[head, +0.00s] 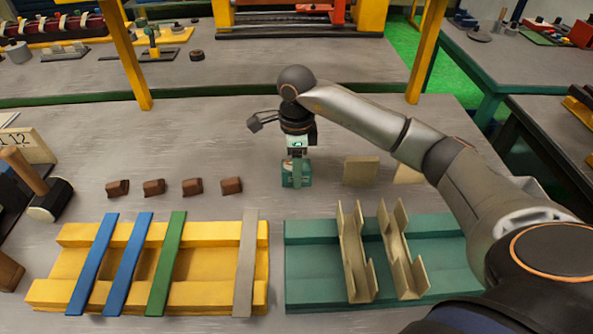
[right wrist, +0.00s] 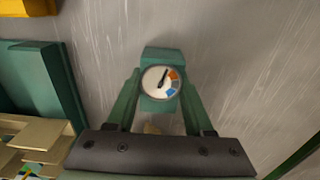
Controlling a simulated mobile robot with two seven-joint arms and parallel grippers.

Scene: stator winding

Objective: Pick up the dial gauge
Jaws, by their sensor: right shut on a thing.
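The dial gauge (right wrist: 162,62) has a teal body and a round white face with a black needle and orange, brown and blue marks. In the right wrist view it sits between the two green fingers of my right gripper (right wrist: 162,88), which are shut on its sides. In the head view the gauge (head: 303,179) shows as a small teal block under my right gripper (head: 296,168), at the middle of the table. I cannot tell if it touches the table or is slightly above it. My left gripper is not in view.
A yellow tray (head: 258,296) with blue, green and grey strips stands front left. A teal tray (head: 300,262) with brass-coloured channels (head: 354,262) stands front right. Several brown blocks (head: 154,187) lie left of the gauge; a tan block (head: 361,170) stands right. A mallet (head: 45,198) lies far left.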

